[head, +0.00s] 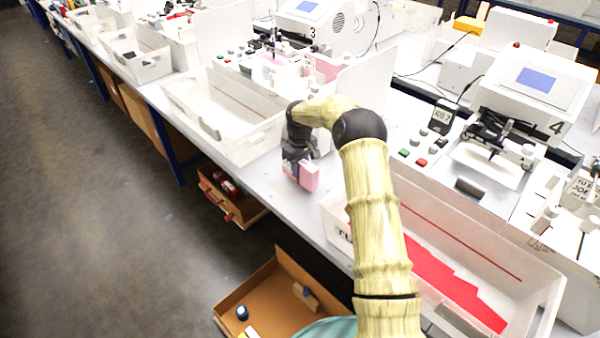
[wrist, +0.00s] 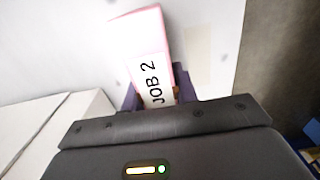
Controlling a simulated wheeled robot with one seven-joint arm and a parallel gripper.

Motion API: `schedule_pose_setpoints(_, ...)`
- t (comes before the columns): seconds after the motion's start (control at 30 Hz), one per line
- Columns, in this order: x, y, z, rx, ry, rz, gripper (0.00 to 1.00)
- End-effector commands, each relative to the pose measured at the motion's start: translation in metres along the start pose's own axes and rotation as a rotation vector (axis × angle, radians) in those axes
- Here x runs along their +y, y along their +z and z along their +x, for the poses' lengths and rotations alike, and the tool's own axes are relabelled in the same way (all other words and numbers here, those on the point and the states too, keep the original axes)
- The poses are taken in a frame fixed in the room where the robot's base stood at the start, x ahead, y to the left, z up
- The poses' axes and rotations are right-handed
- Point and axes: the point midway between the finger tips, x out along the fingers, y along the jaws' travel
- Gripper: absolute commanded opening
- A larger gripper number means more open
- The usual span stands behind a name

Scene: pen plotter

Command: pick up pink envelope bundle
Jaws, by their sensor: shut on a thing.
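The pink envelope bundle (head: 308,176) is at my gripper, over the strip of white table between two white trays. In the wrist view the bundle (wrist: 143,38) is pink with a white band (wrist: 152,82) reading "JOB 2". My gripper (head: 297,165) points down and is shut on the bundle. In the wrist view the fingers (wrist: 155,95) sit on both sides of the banded end. I cannot tell whether the bundle touches the table.
An empty-looking white tray (head: 185,98) stands to the left, and a white tray with red sheets (head: 545,300) to the right. Plotter 4 (head: 537,80) is behind. Open brown drawers (head: 228,298) jut out below the table's front edge.

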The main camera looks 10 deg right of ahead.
Motion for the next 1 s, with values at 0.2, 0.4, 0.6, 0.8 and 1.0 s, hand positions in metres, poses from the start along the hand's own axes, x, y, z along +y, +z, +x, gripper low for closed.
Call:
schedule_pose_setpoints(0.2, 0.001, -0.001, -0.045, 0.002, 0.004, -0.001, 0.03)
schedule_pose_setpoints(0.4, 0.000, -0.001, -0.072, 0.000, 0.002, -0.001, 0.03)
schedule_pose_setpoints(0.6, 0.000, 0.000, -0.076, 0.000, 0.000, -0.002, 0.03)
schedule_pose_setpoints(0.8, 0.000, 0.000, -0.076, 0.000, 0.000, -0.001, 0.03)
schedule_pose_setpoints(1.0, 0.000, 0.000, -0.076, 0.000, 0.000, -0.001, 0.03)
